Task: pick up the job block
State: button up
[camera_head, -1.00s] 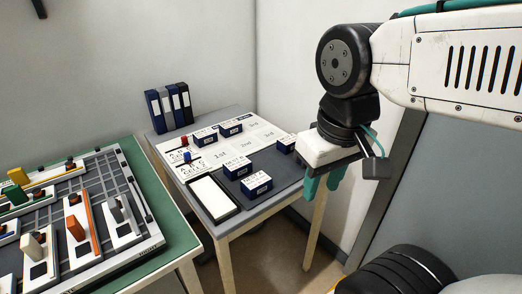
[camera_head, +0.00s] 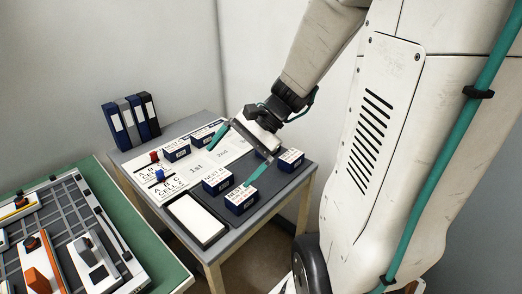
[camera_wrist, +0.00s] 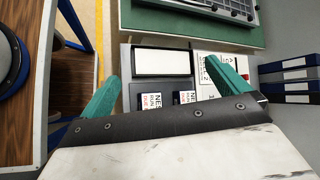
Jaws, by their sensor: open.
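Several dark blue blocks with white printed tops stand on the grey table. Two are at the front, one (camera_head: 217,181) beside the tray and one (camera_head: 240,201) nearer the front edge. Another block (camera_head: 291,160) is at the right, and two more, including one (camera_head: 176,150), are at the back. I cannot tell which is the job block. My gripper (camera_head: 228,166) is open and empty above the table, its green fingers spread over the front blocks. In the wrist view, two block tops (camera_wrist: 152,101) show between the fingers (camera_wrist: 168,72), partly hidden by the gripper body.
A white-topped dark tray (camera_head: 195,218) lies at the table's front left. A printed sheet (camera_head: 198,169) and red and blue pieces lie behind it. Binders (camera_head: 131,122) stand at the back. A green bench with a slotted board (camera_head: 60,220) is at left.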

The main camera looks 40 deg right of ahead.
jog(key=w+d+f+m+t, duration=0.4)
jog(key=d+m, duration=0.3)
jog(key=d, duration=0.2)
jog(key=m+t+h, duration=0.6)
jog(key=m+h, duration=0.1)
jog(key=m, duration=0.7)
send_near(297, 158)
jog(key=x, duration=0.5)
jog(key=shift+a+f, duration=0.15)
jog(key=shift+a, duration=0.1)
jog(key=shift+d+f, duration=0.2)
jog(key=shift+f, duration=0.05)
jog(key=x, duration=0.7)
jog(key=shift+w+r, duration=0.2)
jog(key=shift+w, duration=0.15)
jog(key=c, duration=1)
jog(key=shift+o, duration=0.2)
